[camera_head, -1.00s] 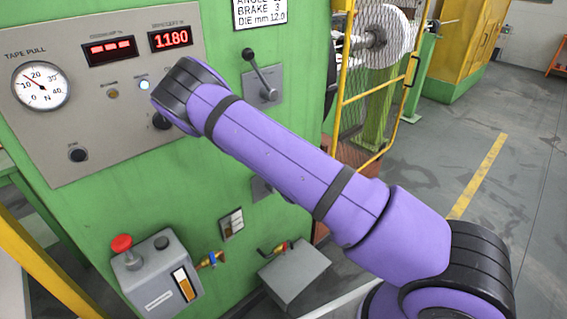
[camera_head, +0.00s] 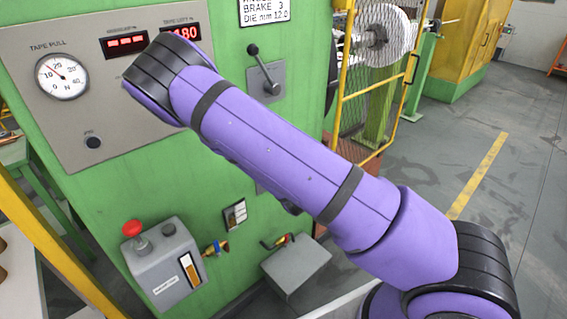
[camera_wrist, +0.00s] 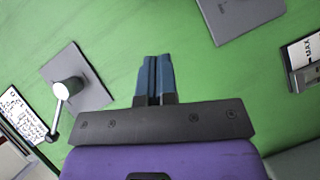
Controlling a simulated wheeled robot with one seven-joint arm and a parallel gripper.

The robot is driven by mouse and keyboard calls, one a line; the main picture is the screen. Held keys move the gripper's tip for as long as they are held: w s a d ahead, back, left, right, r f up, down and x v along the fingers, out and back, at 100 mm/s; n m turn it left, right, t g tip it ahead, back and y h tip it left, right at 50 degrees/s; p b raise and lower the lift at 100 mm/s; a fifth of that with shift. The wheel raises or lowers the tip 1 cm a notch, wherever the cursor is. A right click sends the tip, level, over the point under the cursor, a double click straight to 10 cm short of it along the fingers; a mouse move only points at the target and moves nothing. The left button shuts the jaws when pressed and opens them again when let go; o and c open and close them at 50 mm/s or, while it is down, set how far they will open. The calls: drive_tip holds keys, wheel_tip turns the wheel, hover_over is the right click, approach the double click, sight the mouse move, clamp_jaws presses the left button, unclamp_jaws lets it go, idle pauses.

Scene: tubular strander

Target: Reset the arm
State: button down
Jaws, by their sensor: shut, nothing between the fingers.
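My purple arm reaches across the head view from the lower right to the upper left, in front of the green machine's grey panel. The arm hides my gripper in that view. In the wrist view my gripper (camera_wrist: 154,80) is shut and empty, its two blue fingers side by side. The fingers point at the green machine face (camera_wrist: 180,30), and I cannot tell how far off it is. A lever on a grey plate (camera_wrist: 85,80) shows left of the fingers. The same lever (camera_head: 265,72) stands to the right of my arm's end in the head view.
The panel (camera_head: 60,120) carries a round dial (camera_head: 62,76) and red displays (camera_head: 124,42). A grey box (camera_head: 165,265) with a red button (camera_head: 133,229) sits low on the left. A yellow mesh guard (camera_head: 362,90) stands behind my arm. Open floor (camera_head: 510,210) lies to the right.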

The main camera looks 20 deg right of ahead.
drive_tip(key=shift+s, duration=0.25)
idle(0.4)
drive_tip(key=s+a+r+m+g+y, duration=0.15)
drive_tip(key=s+r+m+g, duration=0.3)
drive_tip(key=r, duration=0.65)
drive_tip(key=s+r+m+g+y, duration=0.35)
drive_tip(key=r+m, duration=0.25)
drive_tip(key=r, duration=0.5)
drive_tip(key=s+r, duration=0.4)
drive_tip(key=s, duration=0.4)
drive_tip(key=s+r+g, duration=0.1)
drive_tip(key=s+r, duration=0.4)
drive_tip(key=s, duration=0.3)
drive_tip(key=s+d+r+m+g+h, duration=0.1)
drive_tip(key=s+r, duration=0.4)
drive_tip(key=s, duration=0.3)
drive_tip(key=shift+s, duration=0.35)
